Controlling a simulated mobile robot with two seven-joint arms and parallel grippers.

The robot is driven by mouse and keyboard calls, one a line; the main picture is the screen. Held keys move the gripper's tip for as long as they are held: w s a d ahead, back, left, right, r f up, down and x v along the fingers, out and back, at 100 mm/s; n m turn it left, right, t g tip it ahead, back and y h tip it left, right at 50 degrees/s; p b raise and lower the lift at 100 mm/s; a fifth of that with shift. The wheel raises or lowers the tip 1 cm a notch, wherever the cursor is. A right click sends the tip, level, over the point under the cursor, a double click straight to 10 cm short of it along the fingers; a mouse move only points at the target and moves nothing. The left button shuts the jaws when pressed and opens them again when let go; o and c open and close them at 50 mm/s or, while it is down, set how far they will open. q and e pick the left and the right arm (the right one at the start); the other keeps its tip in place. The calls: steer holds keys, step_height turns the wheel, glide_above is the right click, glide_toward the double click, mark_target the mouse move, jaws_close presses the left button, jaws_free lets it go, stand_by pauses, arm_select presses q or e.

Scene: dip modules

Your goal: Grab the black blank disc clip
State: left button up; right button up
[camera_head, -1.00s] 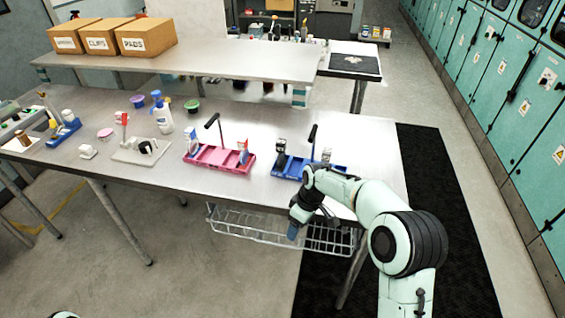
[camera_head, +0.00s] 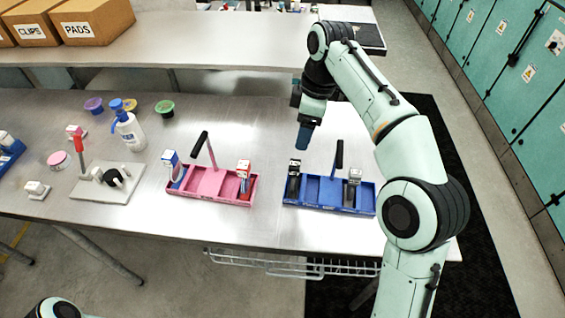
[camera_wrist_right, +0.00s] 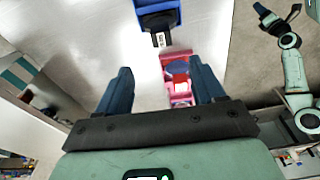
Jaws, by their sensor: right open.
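A black clip with a white label at its top (camera_head: 293,180) stands in the left end of the blue tray (camera_head: 325,207). I cannot tell for sure that it is the blank disc clip. A dark grey clip (camera_head: 352,188) stands in the tray's right end. My right gripper (camera_head: 304,146) points down above the table, behind and above the blue tray's left end. In the right wrist view it (camera_wrist_right: 162,88) is open with nothing between its fingers. There, the blue tray (camera_wrist_right: 158,6) is at the top, with a black labelled piece (camera_wrist_right: 158,39) at its edge. My left gripper is out of view.
A pink tray (camera_head: 208,192) with a handle and clips stands left of the blue tray. A grey stand with a black disc (camera_head: 111,177), a spray bottle (camera_head: 128,130) and several small tubs stand farther left. The table between pink and blue trays is clear.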

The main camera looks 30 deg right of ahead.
mark_target(295, 163)
steer(key=f+b, duration=0.1)
steer(key=f, duration=0.4)
steer(key=a+f+b, duration=0.1)
steer(key=f, duration=0.1)
steer(key=shift+s+f+b, duration=0.15)
steer(key=shift+f+b, duration=0.15)
steer(key=shift+w+a+f+b, duration=0.1)
steer(key=shift+w+f+b, duration=0.1)
steer(key=shift+f, duration=0.7)
steer(key=shift+w+a+f+b, duration=0.15)
steer(key=shift+f+b, duration=0.1)
steer(key=shift+f, duration=0.65)
steer(key=shift+w+a+f+b, duration=0.1)
steer(key=shift+w+f+b, duration=0.1)
steer(key=shift+f, duration=0.7)
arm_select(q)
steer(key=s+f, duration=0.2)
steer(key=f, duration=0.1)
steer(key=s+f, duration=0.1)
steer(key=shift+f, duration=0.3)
arm_select(e)
jaws_close()
steer(key=shift+r, duration=0.1)
